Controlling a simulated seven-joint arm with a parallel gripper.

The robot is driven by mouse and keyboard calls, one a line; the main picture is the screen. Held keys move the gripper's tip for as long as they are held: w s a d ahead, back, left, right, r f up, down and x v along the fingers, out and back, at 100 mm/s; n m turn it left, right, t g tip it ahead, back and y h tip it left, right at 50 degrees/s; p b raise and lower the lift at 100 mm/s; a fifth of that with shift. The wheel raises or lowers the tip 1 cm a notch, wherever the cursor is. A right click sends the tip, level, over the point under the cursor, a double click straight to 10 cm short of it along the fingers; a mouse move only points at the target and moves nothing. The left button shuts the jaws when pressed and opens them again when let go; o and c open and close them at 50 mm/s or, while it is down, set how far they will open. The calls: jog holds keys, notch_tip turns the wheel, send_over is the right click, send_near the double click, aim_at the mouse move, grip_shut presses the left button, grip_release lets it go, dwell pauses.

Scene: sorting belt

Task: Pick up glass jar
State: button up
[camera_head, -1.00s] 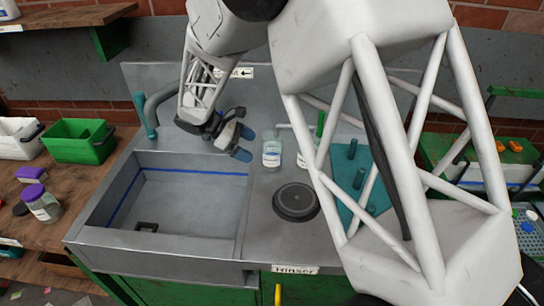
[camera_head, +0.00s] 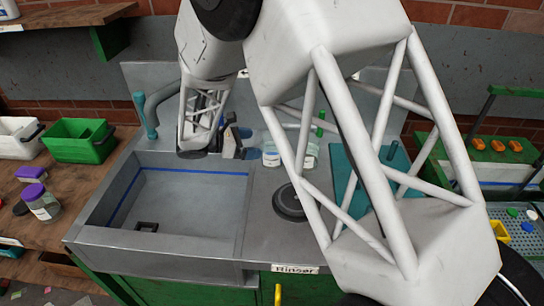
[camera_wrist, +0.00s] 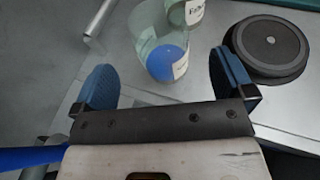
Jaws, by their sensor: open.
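A clear glass jar (camera_head: 270,158) with a white label stands on the metal counter right of the sink. In the wrist view the jar (camera_wrist: 150,38) is just ahead, roughly in line with the gap between the fingers, with a round blue patch showing at its near part. My gripper (camera_wrist: 163,66) is open, its two blue finger pads apart and nothing held. In the head view my gripper (camera_head: 238,143) is close to the left of the jar and partly hidden by my arm. A second labelled glass container (camera_head: 308,156) stands right behind it.
A dark round disc (camera_head: 291,203) lies on the counter near the jars; it also shows at right in the wrist view (camera_wrist: 270,44). The sink basin (camera_head: 180,200) is open at left. A teal stand (camera_head: 366,165) is at right. A purple-lidded jar (camera_head: 42,204) sits far left.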

aim_at(272, 144)
jog(key=shift+x, duration=1.3)
jog(key=shift+d, duration=0.1)
jog(key=shift+x, duration=2.5)
jog(key=shift+f, duration=0.15)
jog(key=shift+c, duration=0.3)
jog(key=c, duration=1.4)
